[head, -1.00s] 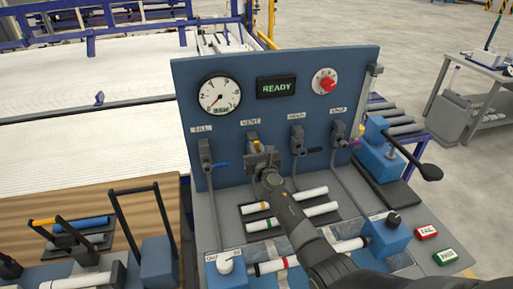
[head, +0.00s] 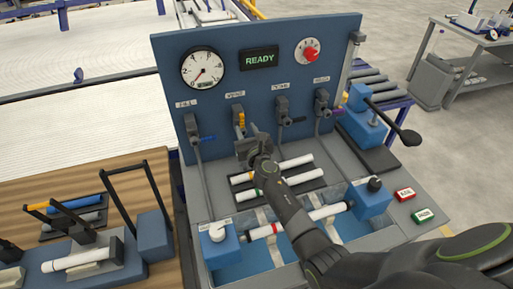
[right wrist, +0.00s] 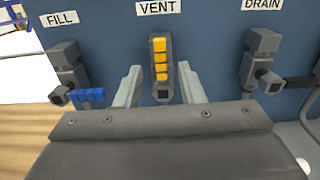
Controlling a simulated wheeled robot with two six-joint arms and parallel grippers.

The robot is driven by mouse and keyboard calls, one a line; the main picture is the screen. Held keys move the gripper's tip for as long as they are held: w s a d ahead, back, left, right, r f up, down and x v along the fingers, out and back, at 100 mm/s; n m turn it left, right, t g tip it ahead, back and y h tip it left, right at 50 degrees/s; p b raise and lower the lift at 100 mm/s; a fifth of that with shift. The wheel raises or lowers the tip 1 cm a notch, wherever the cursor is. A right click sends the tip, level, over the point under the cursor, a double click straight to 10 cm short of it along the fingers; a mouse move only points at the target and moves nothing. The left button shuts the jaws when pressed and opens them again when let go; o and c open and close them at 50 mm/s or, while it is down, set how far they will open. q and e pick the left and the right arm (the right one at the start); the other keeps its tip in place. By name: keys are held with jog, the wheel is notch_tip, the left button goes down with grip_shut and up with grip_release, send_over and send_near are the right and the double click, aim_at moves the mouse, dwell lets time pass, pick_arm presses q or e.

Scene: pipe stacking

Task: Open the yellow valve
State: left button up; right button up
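The yellow valve (head: 240,120) is on the blue panel under the VENT label. Its yellow-ribbed handle stands upright along the panel, as the right wrist view (right wrist: 160,62) also shows. My right gripper (head: 248,147) is in front of and below the valve. In the right wrist view its two fingers (right wrist: 158,88) are spread, one on each side of the handle's lower end, with gaps visible and nothing held. My left gripper is not in view.
The blue-handled FILL valve (right wrist: 88,97) is to the left and the DRAIN valve (right wrist: 263,65) to the right, with handles sideways. White pipes (head: 290,165) lie below my right arm. A black-handled lever (head: 408,136) stands at the right. The panel's screen (head: 259,60) reads READY.

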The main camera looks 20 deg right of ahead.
jog(key=s+p, duration=0.2)
jog(key=s, duration=0.9)
jog(key=shift+s+a, duration=0.15)
jog(key=shift+a, duration=0.15)
jog(key=shift+f, duration=0.1)
